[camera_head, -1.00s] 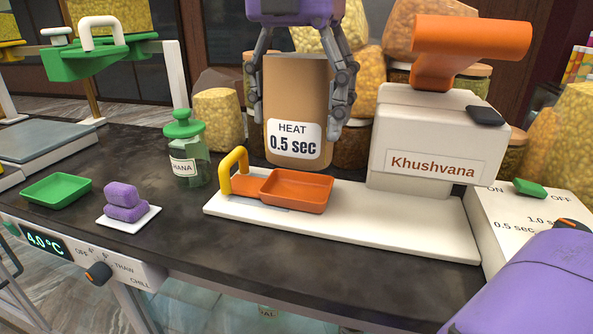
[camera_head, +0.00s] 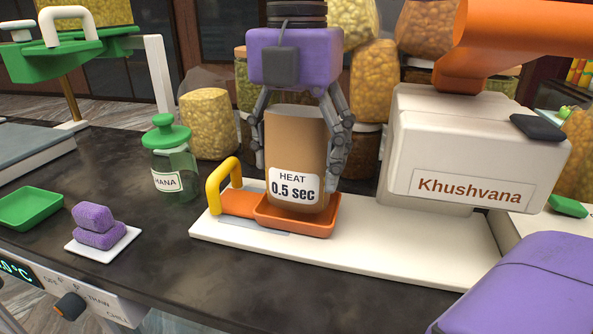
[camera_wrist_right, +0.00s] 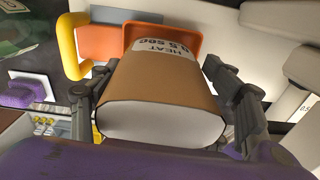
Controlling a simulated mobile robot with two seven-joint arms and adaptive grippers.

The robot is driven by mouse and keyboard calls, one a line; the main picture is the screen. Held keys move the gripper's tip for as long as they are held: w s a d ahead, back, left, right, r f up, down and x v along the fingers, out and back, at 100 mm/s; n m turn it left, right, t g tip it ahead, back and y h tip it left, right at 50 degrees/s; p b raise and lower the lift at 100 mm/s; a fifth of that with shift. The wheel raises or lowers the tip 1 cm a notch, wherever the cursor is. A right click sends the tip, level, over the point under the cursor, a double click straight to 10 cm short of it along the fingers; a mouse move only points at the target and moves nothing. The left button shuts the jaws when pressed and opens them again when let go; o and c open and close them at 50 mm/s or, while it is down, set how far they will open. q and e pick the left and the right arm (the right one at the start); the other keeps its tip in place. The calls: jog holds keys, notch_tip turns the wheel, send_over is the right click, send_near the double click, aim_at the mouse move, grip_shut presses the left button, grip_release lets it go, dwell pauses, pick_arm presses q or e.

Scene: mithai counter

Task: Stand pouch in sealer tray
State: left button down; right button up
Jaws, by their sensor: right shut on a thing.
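The brown pouch (camera_head: 295,150) with a white "HEAT 0.5 sec" label is upright, its lower end inside the orange sealer tray (camera_head: 322,228). I cannot tell whether its base rests on the tray floor. My right gripper (camera_head: 301,165) comes from above and is shut on the pouch, one finger on each side. In the right wrist view the pouch (camera_wrist_right: 165,85) lies between the fingers, with part of the orange tray (camera_wrist_right: 190,38) beyond it. My left gripper is not in view.
The tray sits on a white sealer base (camera_head: 400,254) beside a yellow handle (camera_head: 222,182). The "Khushvana" sealer head (camera_head: 470,150) stands close on the right. A green-lidded jar (camera_head: 172,165) and purple blocks (camera_head: 97,226) are on the left. Filled jars stand behind.

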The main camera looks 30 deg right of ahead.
aim_at(298, 111)
notch_tip(298, 111, down, 2)
jog(key=shift+f, duration=0.15)
jog(key=o, duration=0.7)
jog(key=shift+f, duration=0.1)
jog(key=o, duration=0.5)
jog(key=shift+r, duration=0.4)
notch_tip(298, 111, up, 10)
jog(key=shift+r+p, duration=0.25)
jog(key=shift+p, duration=0.35)
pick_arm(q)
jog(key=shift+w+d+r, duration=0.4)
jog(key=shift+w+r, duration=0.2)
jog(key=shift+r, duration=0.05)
pick_arm(e)
jog(key=shift+r, duration=0.55)
